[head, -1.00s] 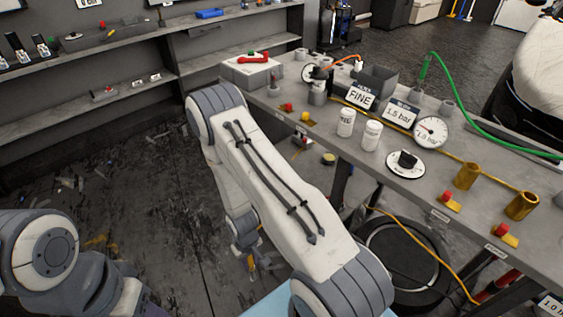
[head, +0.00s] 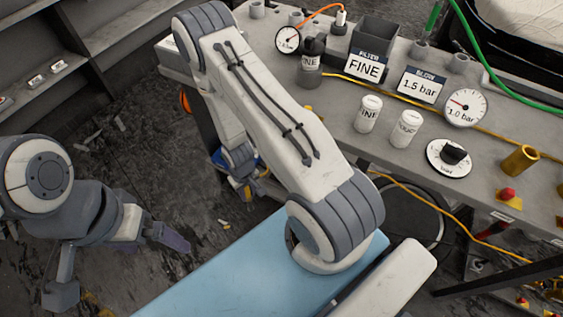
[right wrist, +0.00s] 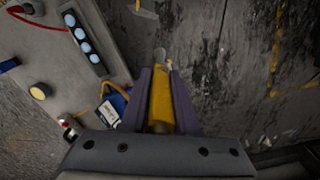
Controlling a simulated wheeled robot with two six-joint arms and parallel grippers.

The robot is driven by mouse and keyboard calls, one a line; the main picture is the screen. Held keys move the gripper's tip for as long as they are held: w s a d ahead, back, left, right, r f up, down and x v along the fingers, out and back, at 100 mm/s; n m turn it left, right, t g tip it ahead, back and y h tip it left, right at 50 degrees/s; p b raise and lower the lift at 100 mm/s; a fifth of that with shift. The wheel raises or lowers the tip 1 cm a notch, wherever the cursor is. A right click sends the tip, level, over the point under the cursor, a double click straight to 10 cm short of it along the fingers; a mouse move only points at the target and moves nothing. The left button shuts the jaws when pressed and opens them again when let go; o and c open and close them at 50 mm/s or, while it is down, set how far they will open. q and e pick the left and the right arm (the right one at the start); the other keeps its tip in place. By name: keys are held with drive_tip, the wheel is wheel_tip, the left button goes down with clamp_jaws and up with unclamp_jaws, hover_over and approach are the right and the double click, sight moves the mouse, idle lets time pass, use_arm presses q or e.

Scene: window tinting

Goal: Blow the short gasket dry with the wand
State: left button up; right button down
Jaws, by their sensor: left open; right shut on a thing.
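In the right wrist view my right gripper (right wrist: 161,72) is shut on the wand (right wrist: 162,100), a yellow cylinder with a grey tip pointing up the picture. The wand's tip is over the dark floor beside a grey surface. In the head view my right arm crosses the middle and hangs down at the bench's left end. My left gripper (head: 172,238) is low at the left of the head view, open, over the floor and away from the bench. I cannot make out the short gasket in either view.
The grey bench (head: 385,160) carries a FINE sign (head: 365,67), a 1.5 bar sign (head: 420,86), a gauge (head: 465,107), a black knob (head: 453,153), two white canisters (head: 368,113) and a brass cup (head: 520,160). A green hose (head: 490,72) runs behind. The floor at left is mostly free.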

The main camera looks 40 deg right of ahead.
drive_tip(key=w+d+f+m+t+h+b, duration=0.2)
drive_tip(key=d+f+m+b, duration=0.3)
drive_tip(key=d+f+b, duration=0.5)
drive_tip(key=w+d+f+m+t+h+b, duration=0.2)
drive_tip(key=w+d+f+m+b, duration=0.3)
drive_tip(key=b, duration=2.4)
drive_tip(key=d+f+t, duration=0.1)
drive_tip(key=d+f, duration=0.3)
drive_tip(key=f, duration=0.3)
drive_tip(key=shift+d, duration=0.35)
drive_tip(key=shift+f+b, duration=0.75)
drive_tip(key=shift+b, duration=0.05)
